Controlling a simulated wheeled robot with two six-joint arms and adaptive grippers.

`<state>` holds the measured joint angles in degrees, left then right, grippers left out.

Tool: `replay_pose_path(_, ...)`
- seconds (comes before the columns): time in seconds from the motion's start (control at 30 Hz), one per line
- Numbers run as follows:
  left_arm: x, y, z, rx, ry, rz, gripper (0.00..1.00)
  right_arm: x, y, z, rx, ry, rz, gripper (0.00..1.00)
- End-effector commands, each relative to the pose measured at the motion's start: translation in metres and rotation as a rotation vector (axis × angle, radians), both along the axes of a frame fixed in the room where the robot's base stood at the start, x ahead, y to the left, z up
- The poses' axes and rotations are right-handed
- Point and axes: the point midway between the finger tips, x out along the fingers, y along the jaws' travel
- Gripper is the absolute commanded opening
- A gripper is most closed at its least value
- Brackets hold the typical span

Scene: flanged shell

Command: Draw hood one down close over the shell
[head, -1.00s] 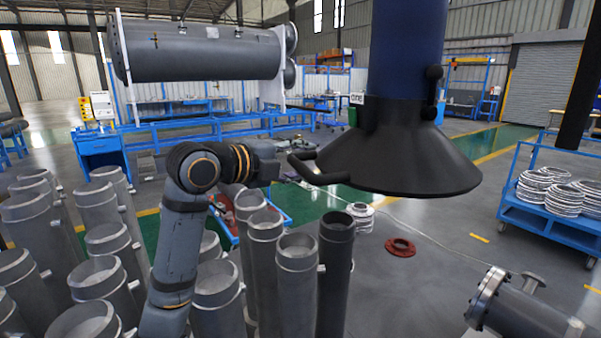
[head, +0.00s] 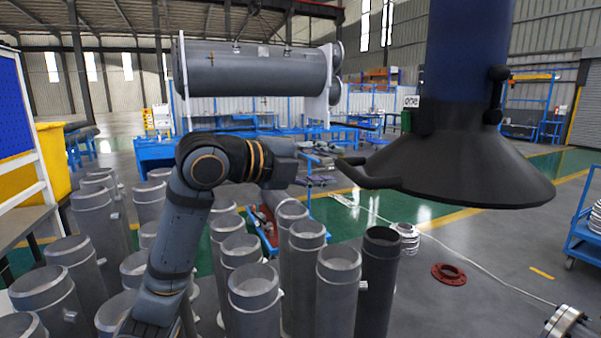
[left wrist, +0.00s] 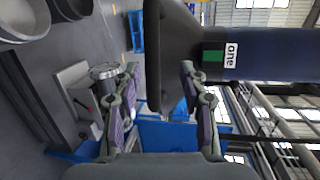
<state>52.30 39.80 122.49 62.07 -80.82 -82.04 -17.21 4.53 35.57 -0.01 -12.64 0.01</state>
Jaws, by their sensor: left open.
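Hood one is a black cone (head: 465,165) under a dark blue duct, at the right of the head view. A label (head: 411,101) reading "one" sits on its collar. A black bar handle (head: 370,178) sticks out from its left side. My left gripper (head: 312,165) is left of the handle, apart from it. In the left wrist view the fingers (left wrist: 162,98) are spread and empty, and the hood (left wrist: 172,50) lies beyond them. A grey flanged shell (head: 565,325) shows only partly at the bottom right corner. My right gripper is not in view.
Several upright grey pipes (head: 255,290) crowd the floor around my left arm, with one dark pipe (head: 380,260) below the handle. A red flange ring (head: 449,274) lies on the floor. A blue cart (head: 585,235) stands at the right edge. Floor under the hood is mostly clear.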

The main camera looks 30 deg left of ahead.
Motion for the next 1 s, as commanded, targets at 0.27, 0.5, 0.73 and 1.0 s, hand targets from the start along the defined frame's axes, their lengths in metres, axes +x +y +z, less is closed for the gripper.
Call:
replay_pose_path(0.27, -0.02, 0.012, 0.001, 0.003, -0.002, 0.002, 0.43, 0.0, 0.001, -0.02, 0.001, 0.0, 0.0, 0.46)
replay_pose_path(0.5, -0.037, 0.021, 0.005, 0.003, -0.002, 0.003, 0.43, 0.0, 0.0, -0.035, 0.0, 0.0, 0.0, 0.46)
replay_pose_path(0.73, -0.049, 0.028, 0.009, 0.003, -0.001, 0.005, 0.43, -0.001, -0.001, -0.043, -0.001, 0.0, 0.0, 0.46)
replay_pose_path(1.0, -0.049, 0.028, 0.011, 0.003, 0.0, 0.005, 0.43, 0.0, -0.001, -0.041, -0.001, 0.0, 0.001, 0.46)
